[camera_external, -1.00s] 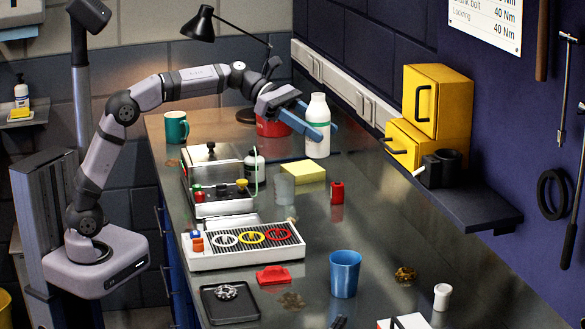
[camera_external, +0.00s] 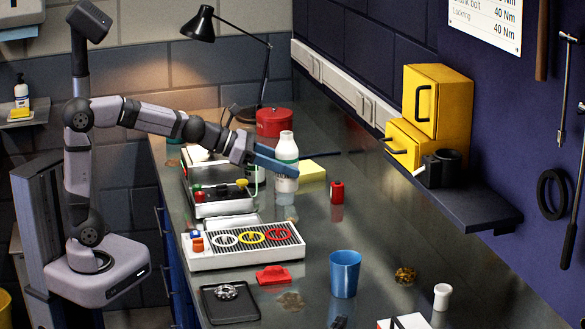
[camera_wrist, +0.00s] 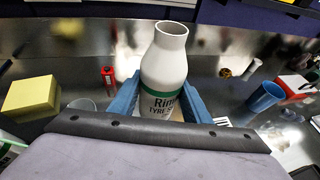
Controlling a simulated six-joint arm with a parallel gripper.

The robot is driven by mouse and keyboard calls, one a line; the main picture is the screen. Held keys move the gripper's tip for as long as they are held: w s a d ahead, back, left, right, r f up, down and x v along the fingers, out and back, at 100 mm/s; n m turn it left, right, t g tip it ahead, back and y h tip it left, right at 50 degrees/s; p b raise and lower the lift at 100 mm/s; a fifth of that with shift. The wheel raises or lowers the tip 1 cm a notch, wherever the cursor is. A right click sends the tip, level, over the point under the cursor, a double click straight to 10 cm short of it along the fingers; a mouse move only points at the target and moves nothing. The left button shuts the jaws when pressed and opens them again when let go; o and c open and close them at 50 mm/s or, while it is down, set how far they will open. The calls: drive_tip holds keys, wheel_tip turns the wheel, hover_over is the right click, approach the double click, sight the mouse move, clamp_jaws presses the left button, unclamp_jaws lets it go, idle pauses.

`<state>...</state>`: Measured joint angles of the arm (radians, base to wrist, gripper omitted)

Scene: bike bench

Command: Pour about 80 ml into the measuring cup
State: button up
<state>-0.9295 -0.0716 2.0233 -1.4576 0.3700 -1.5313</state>
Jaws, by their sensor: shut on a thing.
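My gripper (camera_external: 278,160) has its blue fingers shut around the middle of a white bottle (camera_external: 286,148) with a green band. The bottle is upright. In the wrist view the bottle (camera_wrist: 165,62) stands between the fingers (camera_wrist: 160,98), with an open-looking neck and a label reading "Rim… TYRE S…". A small clear cup, apparently the measuring cup (camera_wrist: 83,104), is left of my gripper in the wrist view. In the external view the bottle overlaps the cup's place and mostly hides it. I cannot tell the liquid level in either.
A yellow block (camera_external: 312,171) and a red small can (camera_external: 337,192) stand close by. A white-capped bottle with a thin tube is behind my gripper. A drip-tray box (camera_external: 243,247) and blue cup (camera_external: 345,273) are nearer the front. A red pot (camera_external: 275,122) is at the back.

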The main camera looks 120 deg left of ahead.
drive_tip(key=shift+s+a+f+n+g+y, duration=0.4)
drive_tip(key=shift+s+a+f+n+y, duration=0.3)
drive_tip(key=shift+s+a+f, duration=0.25)
drive_tip(key=shift+s+a+f+n+g+y, duration=0.3)
drive_tip(key=shift+s+a+f+n+y, duration=0.1)
drive_tip(key=shift+s+a, duration=0.3)
drive_tip(key=shift+r+p, duration=0.2)
drive_tip(key=shift+p, duration=0.5)
drive_tip(key=n+t+h+p, duration=0.1)
drive_tip(key=n+h+p, duration=0.1)
drive_tip(key=p, duration=0.5)
drive_tip(key=f+n+t+h+p, duration=0.1)
drive_tip(key=n+h+p, duration=0.1)
drive_tip(key=p, duration=0.5)
drive_tip(key=n+t+h+p, duration=0.1)
drive_tip(key=n+h+p, duration=0.1)
drive_tip(key=n+p, duration=0.2)
drive_tip(key=shift+s+f+h+p, duration=0.15)
drive_tip(key=shift+h+p, duration=0.15)
drive_tip(key=shift+p, duration=1.3)
drive_tip(key=shift+n, duration=0.4)
